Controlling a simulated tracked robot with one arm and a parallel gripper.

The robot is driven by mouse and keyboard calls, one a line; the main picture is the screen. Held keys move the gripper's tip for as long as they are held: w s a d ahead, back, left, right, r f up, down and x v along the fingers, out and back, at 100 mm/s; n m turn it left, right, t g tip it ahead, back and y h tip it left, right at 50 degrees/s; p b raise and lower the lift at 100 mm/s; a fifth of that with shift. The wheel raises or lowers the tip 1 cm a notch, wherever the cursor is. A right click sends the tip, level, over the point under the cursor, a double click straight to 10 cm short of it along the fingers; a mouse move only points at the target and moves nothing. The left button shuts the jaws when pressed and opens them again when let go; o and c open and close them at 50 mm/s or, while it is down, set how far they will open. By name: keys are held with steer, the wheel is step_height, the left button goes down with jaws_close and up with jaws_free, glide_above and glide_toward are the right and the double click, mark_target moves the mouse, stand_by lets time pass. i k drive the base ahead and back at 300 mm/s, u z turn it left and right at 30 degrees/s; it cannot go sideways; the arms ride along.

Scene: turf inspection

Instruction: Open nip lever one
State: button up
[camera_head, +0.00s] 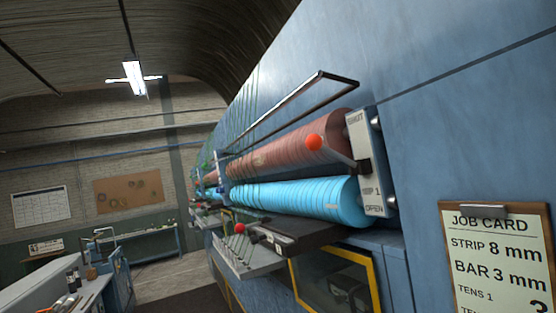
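The plate reads SHUT at the top, NIP 1 in the middle and OPEN at the bottom. The knob shows in front of the upper, reddish-brown roller (285,148). The lower roller (295,198) is bright blue. Whether the two rollers touch is unclear. My gripper is not in view.
A dark ledge (305,235) and a second red knob (239,228) sit below the rollers. A rail (290,108) juts out above them. A yellow-framed window (345,282) is lower down. A job card (500,255) hangs at right. A workbench (80,295) stands at left, with open floor between.

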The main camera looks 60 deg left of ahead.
mark_target(314, 142)
steer(key=u, duration=1.1)
steer(key=k, duration=0.6)
steer(key=u, duration=0.35)
steer(key=i, duration=1.2)
steer(key=z, duration=0.05)
